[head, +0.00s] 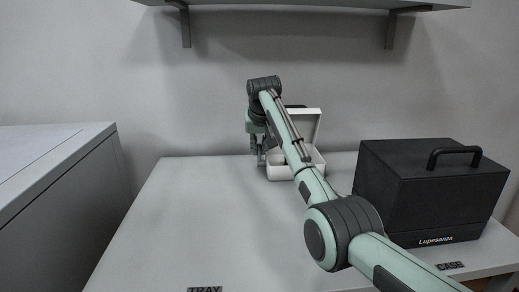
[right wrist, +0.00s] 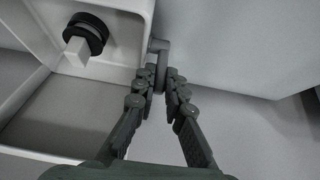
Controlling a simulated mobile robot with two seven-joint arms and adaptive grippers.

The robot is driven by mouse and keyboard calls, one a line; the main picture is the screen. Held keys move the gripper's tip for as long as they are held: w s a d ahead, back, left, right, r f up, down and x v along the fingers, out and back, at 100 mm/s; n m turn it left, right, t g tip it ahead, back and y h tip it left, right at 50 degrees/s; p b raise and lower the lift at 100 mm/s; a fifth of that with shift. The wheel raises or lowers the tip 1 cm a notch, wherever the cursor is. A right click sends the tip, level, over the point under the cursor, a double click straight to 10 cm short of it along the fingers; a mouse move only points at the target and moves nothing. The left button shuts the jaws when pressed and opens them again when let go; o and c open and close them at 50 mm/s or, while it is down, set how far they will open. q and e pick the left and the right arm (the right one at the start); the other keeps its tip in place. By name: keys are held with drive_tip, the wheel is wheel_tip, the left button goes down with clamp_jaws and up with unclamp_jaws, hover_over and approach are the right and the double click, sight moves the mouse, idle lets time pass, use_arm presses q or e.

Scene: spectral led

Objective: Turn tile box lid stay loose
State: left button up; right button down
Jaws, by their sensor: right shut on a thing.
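A white tile box (head: 285,173) stands at the back of the table with its lid (head: 308,124) raised behind it. It also shows at the left in the right wrist view (right wrist: 128,30). My right gripper (head: 261,160) is at the box's left side. In the right wrist view its fingers (right wrist: 159,82) are closed on a small grey lid stay (right wrist: 160,46) beside the box's edge. The fingertips hide the stay's lower part. A black round piece with a pale square block (right wrist: 82,42) shows inside the box. My left gripper is not in view.
A black case (head: 400,195) with a handle stands at the right of the table. A shelf (head: 300,4) hangs above. A grey cabinet (head: 60,180) is at the left. The table's left and middle (head: 200,220) are clear.

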drive_tip(key=shift+w, duration=0.1)
idle(0.4)
drive_tip(key=c, duration=1.6)
unclamp_jaws()
drive_tip(key=v, duration=1.2)
drive_tip(key=shift+w+r, duration=0.15)
